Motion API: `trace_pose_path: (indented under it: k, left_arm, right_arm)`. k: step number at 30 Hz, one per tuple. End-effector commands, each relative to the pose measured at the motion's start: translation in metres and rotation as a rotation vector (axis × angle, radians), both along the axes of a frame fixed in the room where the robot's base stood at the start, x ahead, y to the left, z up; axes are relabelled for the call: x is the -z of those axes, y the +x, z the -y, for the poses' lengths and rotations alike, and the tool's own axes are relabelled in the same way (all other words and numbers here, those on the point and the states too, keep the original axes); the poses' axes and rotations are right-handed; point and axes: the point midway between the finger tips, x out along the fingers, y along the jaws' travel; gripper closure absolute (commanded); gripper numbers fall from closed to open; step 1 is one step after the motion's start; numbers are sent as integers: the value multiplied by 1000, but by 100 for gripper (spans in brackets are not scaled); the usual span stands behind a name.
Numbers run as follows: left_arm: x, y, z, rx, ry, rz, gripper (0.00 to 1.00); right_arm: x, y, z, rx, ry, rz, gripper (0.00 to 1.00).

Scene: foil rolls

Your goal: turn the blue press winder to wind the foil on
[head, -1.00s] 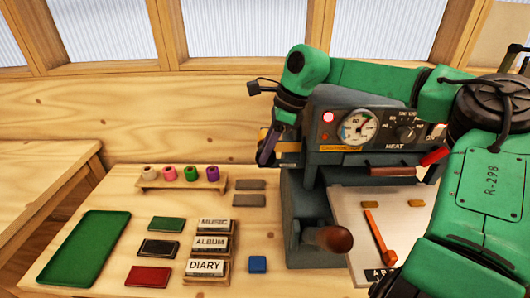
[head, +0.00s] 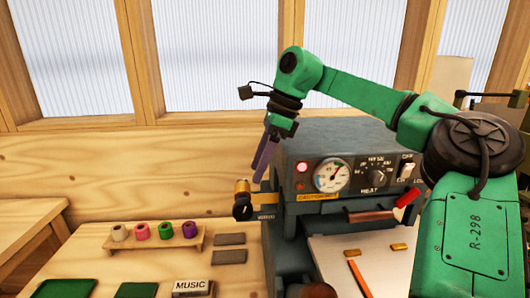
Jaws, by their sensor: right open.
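The blue-grey press (head: 330,148) stands right of centre with a red lamp, a dial and a HEAT knob on its front. On its left side a gold foil roll (head: 242,187) sits above a dark round winder knob (head: 242,208), with a small label beside it that seems to read WIND. My right gripper (head: 261,172) hangs down from the upper right, above and just right of the foil roll and knob. It is open and apart from the knob, with its fingers seen nearly edge-on. My left gripper is out of view.
A wooden rack (head: 160,245) with several coloured foil rolls stands on the bench to the left. Two grey blocks (head: 229,257) lie beside it. A green tray (head: 66,288) and a MUSIC block (head: 192,287) show at the bottom edge. My right arm crosses above the press.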

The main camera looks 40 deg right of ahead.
Motion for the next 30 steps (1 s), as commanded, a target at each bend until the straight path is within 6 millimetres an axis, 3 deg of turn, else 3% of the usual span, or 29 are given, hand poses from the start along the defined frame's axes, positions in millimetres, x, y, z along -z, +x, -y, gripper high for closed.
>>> trace_pose_path:
  k: [3,6,15,17,20,24,30]
  left_arm:
    - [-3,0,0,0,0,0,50]
    - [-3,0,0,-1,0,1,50]
    - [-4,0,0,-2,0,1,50]
    - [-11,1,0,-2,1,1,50]
    - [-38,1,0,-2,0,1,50]
    - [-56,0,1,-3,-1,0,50]
    - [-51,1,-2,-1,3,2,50]
  right_arm:
    - [-25,-5,8,2,-2,1,40]
    - [-36,-8,11,0,1,1,40]
    - [-39,-9,12,-1,0,-1,40]
    - [-43,-6,8,2,-25,-21,40]
    - [-52,10,-10,9,-148,-117,40]
    - [-40,29,-38,-1,-288,-223,40]
    - [-7,30,-41,-3,-297,-232,40]
